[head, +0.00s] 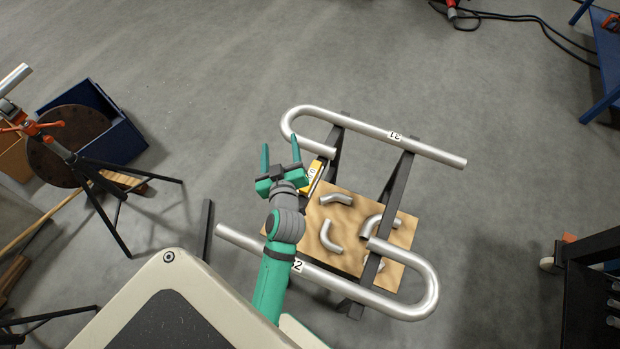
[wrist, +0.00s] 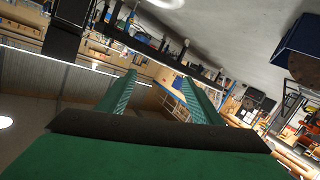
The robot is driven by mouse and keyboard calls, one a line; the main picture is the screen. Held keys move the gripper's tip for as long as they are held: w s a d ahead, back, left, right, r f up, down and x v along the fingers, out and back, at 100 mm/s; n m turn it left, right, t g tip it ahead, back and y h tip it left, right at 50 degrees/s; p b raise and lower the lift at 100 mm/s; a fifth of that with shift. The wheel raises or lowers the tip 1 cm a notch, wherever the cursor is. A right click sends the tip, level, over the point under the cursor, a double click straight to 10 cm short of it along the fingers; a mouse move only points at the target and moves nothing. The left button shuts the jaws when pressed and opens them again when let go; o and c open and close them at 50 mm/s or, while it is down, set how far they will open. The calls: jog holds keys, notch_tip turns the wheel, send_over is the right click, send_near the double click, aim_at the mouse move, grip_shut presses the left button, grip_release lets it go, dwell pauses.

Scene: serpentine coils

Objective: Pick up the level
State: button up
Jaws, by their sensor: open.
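The level looks to be the yellow bar (head: 317,172) in the head view, lying at the upper left edge of the wooden board (head: 398,232). It is partly hidden behind my gripper and arm. My gripper (head: 281,150) is open, with its two green fingers spread and nothing between them. In the head view it appears just left of the yellow bar; I cannot tell its height above it. In the wrist view the open fingers (wrist: 160,95) point out across the room, and the level does not show there.
Silver U-bent pipes, an upper one (head: 430,150) and a lower one (head: 340,284), lie across dark stand rails (head: 396,190). Short pipe elbows (head: 330,237) lie on the board. A tripod (head: 84,170) and blue crate (head: 122,150) stand left. A dark cart (head: 590,250) is right.

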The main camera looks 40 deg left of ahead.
jog(key=a+r+n+g+y, duration=0.2)
jog(key=a+n+g, duration=0.3)
jog(key=a+n, duration=0.45)
jog(key=n+g+h, duration=0.5)
jog(key=n+h, duration=0.7)
jog(key=n, duration=0.5)
send_near(310, 175)
jog(key=shift+s+f, duration=0.35)
jog(key=shift+f, duration=0.05)
jog(key=shift+h, duration=0.3)
jog(key=f, duration=0.4)
jog(key=shift+w+f, duration=0.25)
jog(key=shift+w, duration=0.1)
jog(key=shift+w+a+f, duration=0.1)
jog(key=shift+w+f, duration=0.1)
jog(key=shift+f, duration=0.8)
jog(key=shift+w+a+f, duration=0.1)
jog(key=shift+w+f, duration=0.1)
jog(key=shift+f, duration=0.8)
jog(key=shift+w+f, duration=0.2)
jog(key=shift+f, duration=0.8)
jog(key=shift+a, duration=0.1)
jog(key=c, duration=1.2)
